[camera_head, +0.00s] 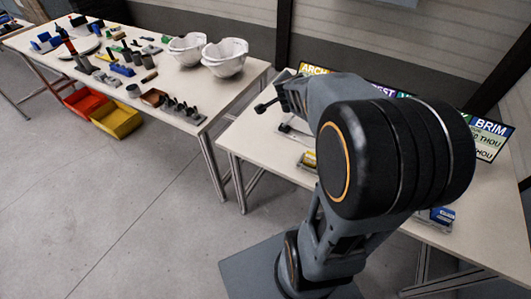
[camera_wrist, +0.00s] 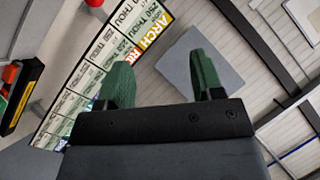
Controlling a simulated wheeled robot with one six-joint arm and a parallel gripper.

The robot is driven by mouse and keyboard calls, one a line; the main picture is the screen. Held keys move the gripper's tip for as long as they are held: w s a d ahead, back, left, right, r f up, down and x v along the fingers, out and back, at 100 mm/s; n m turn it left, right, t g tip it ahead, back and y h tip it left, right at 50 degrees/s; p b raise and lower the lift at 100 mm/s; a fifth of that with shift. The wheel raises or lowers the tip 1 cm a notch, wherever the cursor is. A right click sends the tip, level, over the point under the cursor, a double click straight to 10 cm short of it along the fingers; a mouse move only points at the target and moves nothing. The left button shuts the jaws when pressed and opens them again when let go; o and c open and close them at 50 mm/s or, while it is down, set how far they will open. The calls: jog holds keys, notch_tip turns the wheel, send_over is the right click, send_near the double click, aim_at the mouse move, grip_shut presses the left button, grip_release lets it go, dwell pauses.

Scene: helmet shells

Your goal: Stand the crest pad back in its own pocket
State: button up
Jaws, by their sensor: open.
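My gripper (camera_wrist: 160,65) is open, its two green fingers wide apart with nothing between them in the wrist view. In the head view my gripper (camera_head: 272,98) is above the left part of the right-hand table. I cannot pick out the crest pad or its pocket in either view. My arm hides much of that table. A label board (camera_head: 491,134) stands along the table's back, with words such as ARCH and BRIM. The board also shows tilted in the wrist view (camera_wrist: 95,90).
Two white helmet shells (camera_head: 187,50) (camera_head: 225,58) sit on the left table (camera_head: 207,88) with many small parts. A red bin (camera_head: 84,102) and a yellow bin (camera_head: 117,118) are beneath. A blue item (camera_head: 436,216) lies at the right table's front edge. The floor ahead is clear.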

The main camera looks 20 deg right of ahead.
jog(key=s+a+n+g+y, duration=0.1)
jog(key=s+a+n+y, duration=0.35)
jog(key=a, duration=0.35)
jog(key=s+a+n+y, duration=0.3)
jog(key=a+n, duration=0.3)
jog(key=a, duration=0.3)
jog(key=s+f+n+g+h, duration=0.1)
jog(key=s+n+g, duration=0.3)
jog(key=s, duration=0.7)
jog(key=shift+f+g, duration=0.6)
jog(key=shift+f, duration=0.2)
jog(key=shift+h, duration=0.25)
jog(key=shift+c, duration=0.3)
